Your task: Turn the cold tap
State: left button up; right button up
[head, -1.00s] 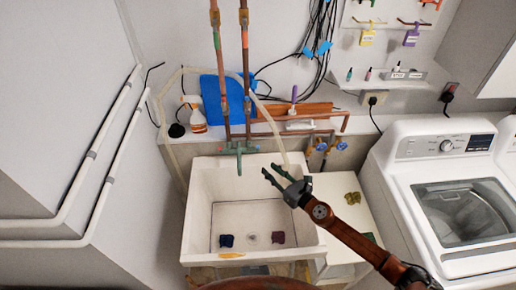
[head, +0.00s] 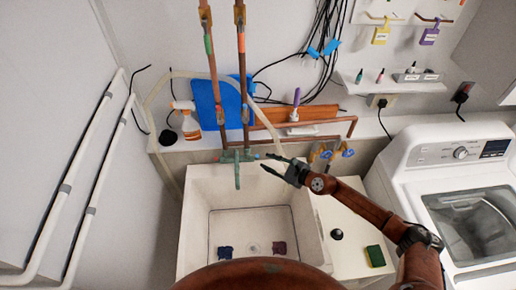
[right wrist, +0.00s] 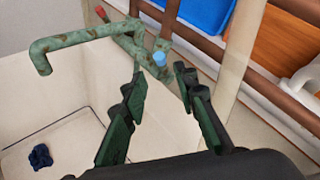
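The tap (head: 238,165) is a corroded green fixture over the back of the white sink (head: 312,232), under two copper pipes. In the right wrist view its spout (right wrist: 62,42) curves over the basin. A blue cap (right wrist: 159,59), the cold handle by its colour, sits on its near side, and a red cap (right wrist: 101,13) lies farther off. My right gripper (head: 264,163) is open and empty, just right of the tap. In the right wrist view its dark green fingertips (right wrist: 160,78) are spread either side of the blue cap's line, apart from it. My left gripper is not in view.
A ledge with a spray bottle (head: 184,112) and a blue sheet (head: 208,104) is behind the sink. Other blue-handled valves (head: 347,153) are right of my gripper. A washing machine (head: 450,185) stands at right; a sponge (head: 375,256) lies on the cabinet.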

aim_at(257, 156)
jog(key=b+x, duration=0.1)
jog(key=x, duration=0.6)
jog(key=shift+w+r, duration=0.15)
jog(key=shift+w, duration=0.05)
jog(key=shift+w+a, duration=0.15)
grip_shut()
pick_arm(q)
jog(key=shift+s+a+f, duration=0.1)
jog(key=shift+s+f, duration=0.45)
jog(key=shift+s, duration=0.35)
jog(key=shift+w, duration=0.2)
